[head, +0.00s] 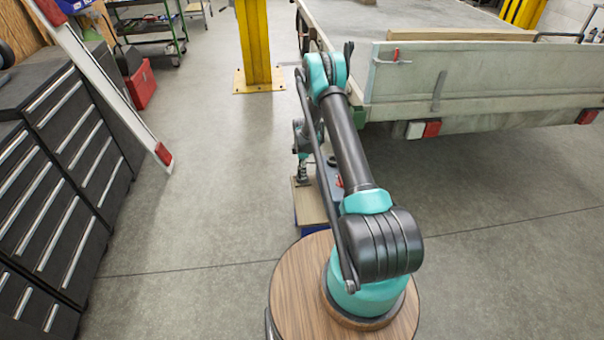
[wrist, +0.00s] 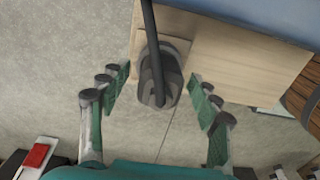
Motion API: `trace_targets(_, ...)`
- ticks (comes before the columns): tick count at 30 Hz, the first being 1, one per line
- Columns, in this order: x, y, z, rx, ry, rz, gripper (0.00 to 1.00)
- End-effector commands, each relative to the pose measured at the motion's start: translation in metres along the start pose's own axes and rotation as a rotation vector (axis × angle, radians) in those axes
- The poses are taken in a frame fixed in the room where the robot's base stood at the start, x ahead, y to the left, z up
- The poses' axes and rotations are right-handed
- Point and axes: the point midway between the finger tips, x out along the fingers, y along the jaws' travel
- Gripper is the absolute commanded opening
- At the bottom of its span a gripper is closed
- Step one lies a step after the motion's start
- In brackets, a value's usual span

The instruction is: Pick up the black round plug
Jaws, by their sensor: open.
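The black round plug (wrist: 158,82) shows in the wrist view as a dark, ribbed body with a thick black cable (wrist: 149,22) running up from it. It overlaps the edge of a pale wooden board (wrist: 225,60). My gripper (wrist: 160,76) is open, with one green-padded finger on each side of the plug and visible gaps between. Whether the plug is level with the fingertips or lower, I cannot tell. In the head view my gripper (head: 302,172) is small and low over the board (head: 310,212); I cannot make out the plug there.
A grey trailer (head: 470,85) with red lights stands at the right. Black drawer cabinets (head: 75,165) line the left. A yellow post (head: 255,45) stands behind. A dark grey object (head: 328,185) sits on the board, partly behind my arm. The floor between is clear.

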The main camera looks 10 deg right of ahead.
Motion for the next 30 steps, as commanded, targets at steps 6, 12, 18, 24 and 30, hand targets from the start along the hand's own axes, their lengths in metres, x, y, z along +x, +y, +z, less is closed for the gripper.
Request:
trace_targets(6,0.000,0.000,0.000,0.000,0.000,0.000,0.42)
trace_targets(12,0.000,0.000,0.000,0.000,0.000,0.000,0.27)
trace_targets(18,-0.001,0.000,0.000,0.000,0.000,0.000,0.27)
trace_targets(24,-0.007,0.000,0.000,0.000,0.000,0.000,0.27)
trace_targets(30,-0.030,0.000,0.000,0.000,0.000,0.000,0.27)
